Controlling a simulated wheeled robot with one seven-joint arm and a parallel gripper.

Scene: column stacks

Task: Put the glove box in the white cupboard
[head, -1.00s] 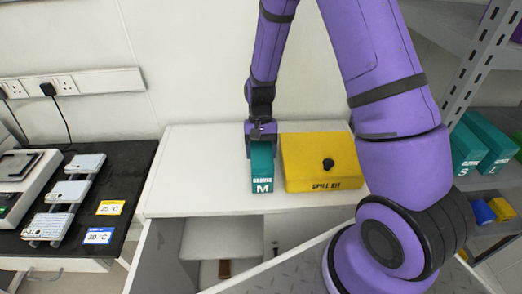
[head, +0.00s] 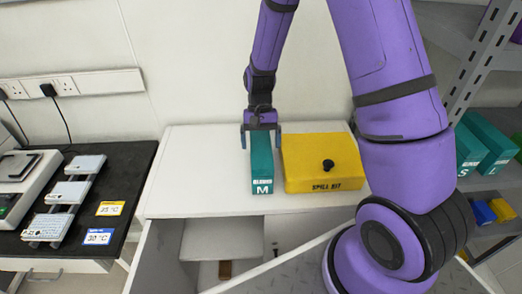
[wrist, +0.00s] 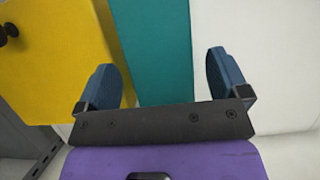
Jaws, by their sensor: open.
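The teal glove box marked M (head: 262,172) stands on top of the white cupboard (head: 200,180), just left of the yellow spill kit. My gripper (head: 261,142) is open at the back end of the glove box, its fingers spread to either side. In the wrist view the teal box (wrist: 155,50) lies between the two blue fingers (wrist: 172,85), with a gap on each side. Below the top, the cupboard's front is open and shows a shelf (head: 222,238) inside; a grey door or panel hides part of the interior.
A yellow spill kit (head: 320,163) stands close to the right of the glove box. Two more teal boxes (head: 483,150) stand on a metal rack at the right. A black bench (head: 120,190) with instruments is at the left. The cupboard top left of the glove box is clear.

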